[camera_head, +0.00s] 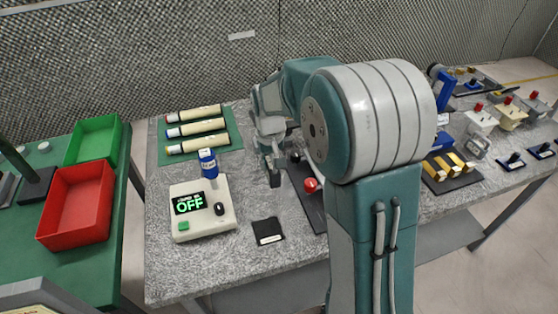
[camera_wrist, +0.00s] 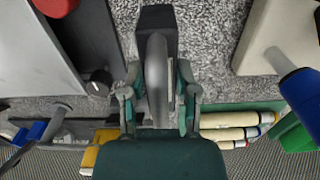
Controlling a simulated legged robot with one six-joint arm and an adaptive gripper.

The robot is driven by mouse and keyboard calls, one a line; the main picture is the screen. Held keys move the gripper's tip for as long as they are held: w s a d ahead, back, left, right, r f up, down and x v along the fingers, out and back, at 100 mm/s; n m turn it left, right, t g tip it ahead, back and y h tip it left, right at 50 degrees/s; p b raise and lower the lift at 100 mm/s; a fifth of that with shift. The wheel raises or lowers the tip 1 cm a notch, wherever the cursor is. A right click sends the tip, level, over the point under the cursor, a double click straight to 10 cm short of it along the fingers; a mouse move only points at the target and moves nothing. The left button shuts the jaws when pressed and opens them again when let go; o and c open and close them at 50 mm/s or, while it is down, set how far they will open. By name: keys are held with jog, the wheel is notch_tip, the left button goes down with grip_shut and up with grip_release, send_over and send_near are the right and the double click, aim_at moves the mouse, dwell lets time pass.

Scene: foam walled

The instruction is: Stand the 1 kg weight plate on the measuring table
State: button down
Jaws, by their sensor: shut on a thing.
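My gripper (camera_wrist: 160,100) is shut on a grey, rounded plate (camera_wrist: 156,75), seen edge-on between the fingers in the wrist view. I take it for the 1 kg weight plate; no marking is readable. A dark block (camera_wrist: 158,22) lies just past the plate's far end; I cannot tell if they touch. In the head view my gripper (camera_head: 272,145) is low over the speckled grey table (camera_head: 195,272), which I take for the measuring table. A small dark piece (camera_head: 275,180) shows below the fingers. The plate is mostly hidden there, and its contact with the table is unclear.
A white device (camera_head: 222,222) reading OFF, with a blue cylinder (camera_head: 208,163), stands left. A black labelled pad (camera_head: 268,230) lies in front. A red-knobbed fixture (camera_head: 311,186) is close right. Rolls (camera_head: 195,129) lie behind. Red (camera_head: 78,205) and green (camera_head: 94,141) trays are farther left.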

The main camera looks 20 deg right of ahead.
jog(key=shift+w+a+f, duration=0.25)
jog(key=shift+w+f, duration=0.2)
jog(key=shift+f, duration=0.05)
jog(key=shift+w+a+f, duration=0.4)
jog(key=shift+a+f, duration=0.2)
notch_tip(320, 180, down, 2)
jog(key=shift+f, duration=0.15)
jog(key=shift+d+f, duration=0.25)
jog(key=shift+f, duration=0.1)
jog(key=shift+f, duration=0.1)
jog(key=shift+c, duration=1.8)
grip_release()
jog(key=shift+a, duration=0.2)
